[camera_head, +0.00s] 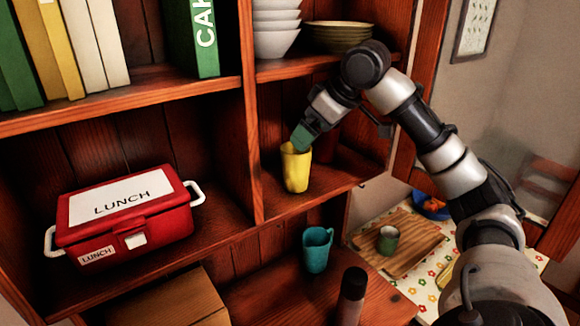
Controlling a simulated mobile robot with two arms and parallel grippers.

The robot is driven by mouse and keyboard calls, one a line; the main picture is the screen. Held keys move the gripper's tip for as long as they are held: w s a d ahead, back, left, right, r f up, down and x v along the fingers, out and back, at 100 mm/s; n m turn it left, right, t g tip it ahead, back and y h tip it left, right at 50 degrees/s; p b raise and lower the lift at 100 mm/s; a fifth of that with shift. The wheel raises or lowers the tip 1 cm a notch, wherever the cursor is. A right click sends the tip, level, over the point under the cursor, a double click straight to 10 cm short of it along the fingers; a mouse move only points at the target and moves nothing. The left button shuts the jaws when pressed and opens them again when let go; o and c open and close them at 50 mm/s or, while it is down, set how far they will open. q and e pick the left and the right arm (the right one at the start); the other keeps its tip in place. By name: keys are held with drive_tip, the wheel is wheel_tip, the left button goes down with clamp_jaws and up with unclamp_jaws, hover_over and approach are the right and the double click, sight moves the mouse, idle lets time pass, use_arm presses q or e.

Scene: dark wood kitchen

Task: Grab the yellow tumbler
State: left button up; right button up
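The yellow tumbler (295,171) stands upright on the middle shelf, in the right-hand compartment near the shelf's front edge. My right gripper (302,138) is at the tumbler's rim, reaching down from above. A green fingertip overlaps the top of the tumbler's opening. I cannot tell whether the fingers touch the tumbler or how far apart they are, since the wrist hides part of them. My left gripper is not in view.
A wooden divider (250,120) stands left of the tumbler, with a red lunch box (125,215) beyond it. Bowls (275,30) and plates (338,37) sit above. A teal mug (317,249) and dark cylinder (351,296) stand below. A green cup (388,240) is on a board at right.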

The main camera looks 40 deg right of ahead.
sight(296, 150)
drive_tip(key=x, duration=0.2)
drive_tip(key=p+x, duration=0.1)
drive_tip(key=x, duration=0.1)
drive_tip(key=p+x, duration=0.1)
drive_tip(key=x, duration=0.1)
drive_tip(key=shift+w+a+f, duration=0.1)
drive_tip(key=shift+w+a, duration=0.1)
drive_tip(key=shift+a, duration=0.2)
drive_tip(key=shift+f, duration=0.15)
drive_tip(key=c, duration=1.2)
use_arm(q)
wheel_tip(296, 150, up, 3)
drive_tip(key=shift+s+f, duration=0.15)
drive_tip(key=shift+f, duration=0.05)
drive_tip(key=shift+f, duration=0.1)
